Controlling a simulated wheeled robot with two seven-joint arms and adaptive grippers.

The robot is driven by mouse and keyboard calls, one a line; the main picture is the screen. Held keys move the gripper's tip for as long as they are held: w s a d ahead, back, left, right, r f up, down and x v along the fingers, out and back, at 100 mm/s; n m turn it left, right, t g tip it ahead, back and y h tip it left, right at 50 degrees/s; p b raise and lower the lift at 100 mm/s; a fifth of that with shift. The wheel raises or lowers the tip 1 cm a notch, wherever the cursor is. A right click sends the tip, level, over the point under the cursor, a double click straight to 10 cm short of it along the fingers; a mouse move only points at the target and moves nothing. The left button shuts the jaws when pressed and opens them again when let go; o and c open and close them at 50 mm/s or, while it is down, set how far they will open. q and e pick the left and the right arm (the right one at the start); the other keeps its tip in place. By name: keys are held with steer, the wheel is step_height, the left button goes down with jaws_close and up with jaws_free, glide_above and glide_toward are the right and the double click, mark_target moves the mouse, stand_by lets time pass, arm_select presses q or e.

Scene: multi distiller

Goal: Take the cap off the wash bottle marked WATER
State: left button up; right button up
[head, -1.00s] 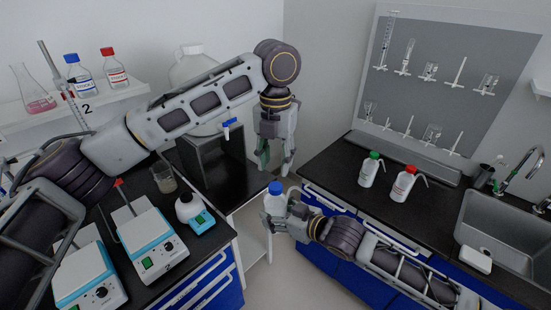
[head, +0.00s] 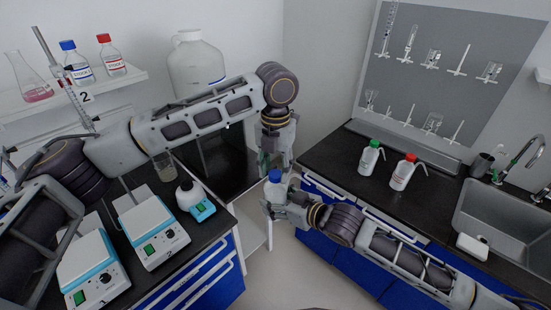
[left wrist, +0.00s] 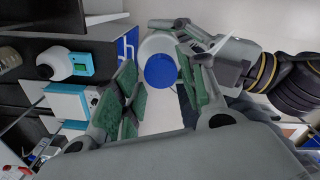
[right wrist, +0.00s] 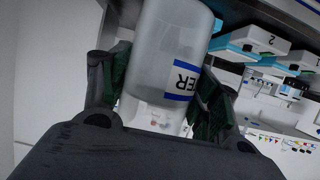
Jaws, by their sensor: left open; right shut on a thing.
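The wash bottle with a blue cap (head: 275,175) is held upright by my right gripper (head: 275,203), which is shut around its body. The right wrist view shows the translucent bottle (right wrist: 172,50) between the fingers, its blue-edged label reading "...ER" upside down. My left gripper (head: 277,160) is open and points down just above the cap. In the left wrist view the blue cap (left wrist: 161,71) lies between the spread green-padded fingers of my left gripper (left wrist: 160,100), nearer the right finger. I cannot tell whether they touch it.
Bottles with green (head: 374,143) and red (head: 410,158) caps stand on the right counter near the sink (head: 505,220). Hotplates (head: 150,230) and a small flask (head: 188,195) are on the left counter. The bottle is held over the gap between the counters.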

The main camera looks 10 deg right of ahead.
arm_select(q)
steer(key=shift+f, duration=0.6)
steer(key=c, duration=0.9)
